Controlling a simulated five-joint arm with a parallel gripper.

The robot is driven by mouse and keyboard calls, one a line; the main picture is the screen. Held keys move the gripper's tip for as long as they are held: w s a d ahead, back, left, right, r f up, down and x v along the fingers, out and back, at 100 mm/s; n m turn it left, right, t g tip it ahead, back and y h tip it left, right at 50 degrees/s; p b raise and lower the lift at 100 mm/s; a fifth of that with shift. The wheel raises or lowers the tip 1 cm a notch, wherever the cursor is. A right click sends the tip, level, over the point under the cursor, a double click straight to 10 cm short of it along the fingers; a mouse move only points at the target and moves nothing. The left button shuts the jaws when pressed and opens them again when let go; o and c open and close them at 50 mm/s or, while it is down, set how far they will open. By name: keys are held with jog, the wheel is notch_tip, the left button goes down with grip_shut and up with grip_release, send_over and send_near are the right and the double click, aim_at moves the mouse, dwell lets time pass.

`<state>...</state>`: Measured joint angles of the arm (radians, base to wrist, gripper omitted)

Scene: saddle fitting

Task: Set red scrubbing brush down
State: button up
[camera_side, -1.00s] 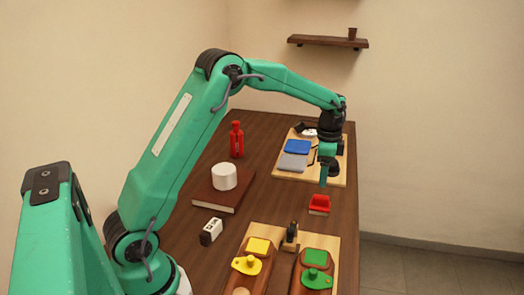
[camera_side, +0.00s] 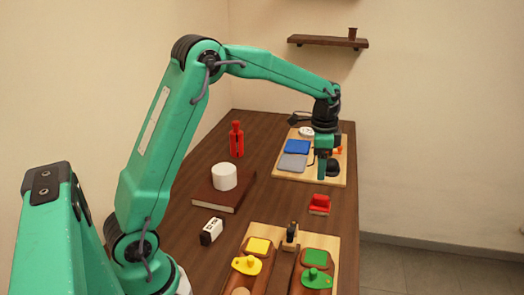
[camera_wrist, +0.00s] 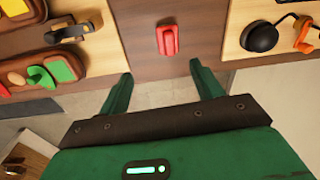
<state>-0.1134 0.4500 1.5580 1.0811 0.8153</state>
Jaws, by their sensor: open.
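The red scrubbing brush (camera_side: 319,204) lies on the bare wooden table between the two light boards. In the wrist view the brush (camera_wrist: 169,41) sits beyond the fingertips, roughly midway between them, with table visible between it and both fingers. My gripper (camera_side: 322,177) is above and behind the brush in the side view, apart from it. In the wrist view my gripper (camera_wrist: 160,72) has its two green fingers spread wide with nothing between them.
The far board (camera_side: 331,181) holds blue and grey pads, a black round thing and an orange item. The near board (camera_side: 331,244) carries yellow and green pieces. A red bottle (camera_side: 237,141), a white cylinder (camera_side: 224,177) on a book (camera_side: 210,199), and a small black-and-white box (camera_side: 212,231) stand left.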

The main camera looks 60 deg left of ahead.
jog(key=s+d+r+n+t, duration=0.1)
jog(key=s+d+r+n, duration=0.1)
jog(key=s+r, duration=0.4)
jog(key=s+d+r+n+t, duration=0.1)
jog(key=s+d+n+t, duration=0.1)
jog(key=s, duration=0.9)
jog(key=s+d+r+n+t, duration=0.1)
jog(key=s+n, duration=0.3)
jog(key=s, duration=0.6)
jog(key=shift+s+d+r+t, duration=0.2)
jog(key=shift+s+d+t, duration=0.2)
jog(key=shift+t, duration=0.1)
